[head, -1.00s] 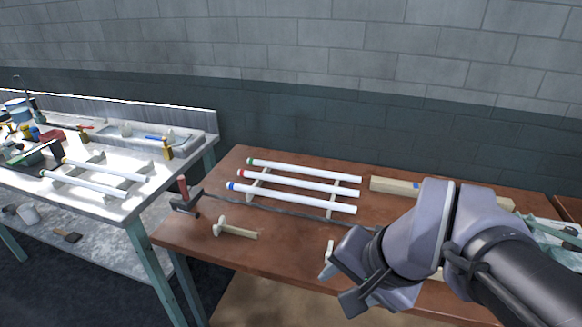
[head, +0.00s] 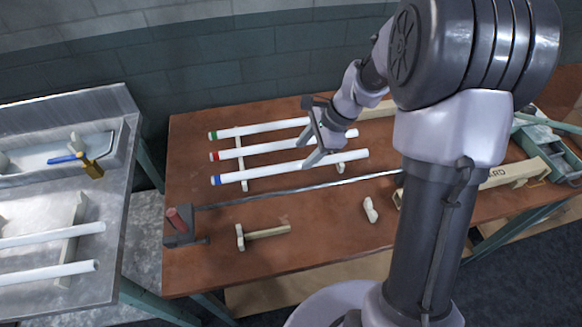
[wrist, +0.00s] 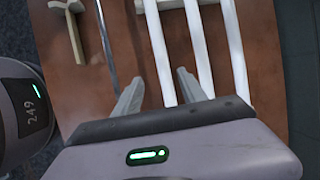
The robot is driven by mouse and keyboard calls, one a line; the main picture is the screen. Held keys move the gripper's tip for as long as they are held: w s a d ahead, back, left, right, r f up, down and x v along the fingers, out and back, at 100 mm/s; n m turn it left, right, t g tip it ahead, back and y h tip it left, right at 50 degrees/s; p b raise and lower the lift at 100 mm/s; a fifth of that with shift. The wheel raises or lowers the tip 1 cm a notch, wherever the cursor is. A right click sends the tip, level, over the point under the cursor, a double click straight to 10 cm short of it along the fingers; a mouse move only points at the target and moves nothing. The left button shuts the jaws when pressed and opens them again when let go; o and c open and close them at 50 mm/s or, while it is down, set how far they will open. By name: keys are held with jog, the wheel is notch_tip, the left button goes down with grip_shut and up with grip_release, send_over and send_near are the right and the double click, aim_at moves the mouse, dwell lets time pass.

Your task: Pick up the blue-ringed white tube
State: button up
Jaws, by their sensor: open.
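The blue-ringed white tube (head: 255,172) lies on the brown table as the nearest of three parallel white tubes, its blue ring at its left end. The red-ringed tube (head: 240,152) and green-ringed tube (head: 240,131) lie behind it, all on low supports. My gripper (head: 312,155) is over the right part of the tubes. In the wrist view my gripper (wrist: 160,80) is open, with the blue-ringed tube (wrist: 158,45) running between its fingers. Its ring is out of that view. I cannot tell how high the fingertips are above it.
A mallet (head: 265,232) and a small pale piece (head: 370,209) lie nearer the front edge. A grey bench (head: 60,190) stands left, across a gap.

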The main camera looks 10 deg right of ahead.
aim_at(292, 165)
jog(key=b+x, duration=0.1)
jog(key=x, duration=0.2)
jog(key=b+x, duration=0.2)
jog(key=x, duration=0.2)
jog(key=shift+w+a+f, duration=0.15)
jog(key=shift+w+f, duration=0.1)
jog(key=shift+w, duration=0.05)
jog(key=shift+r, duration=0.2)
grip_shut()
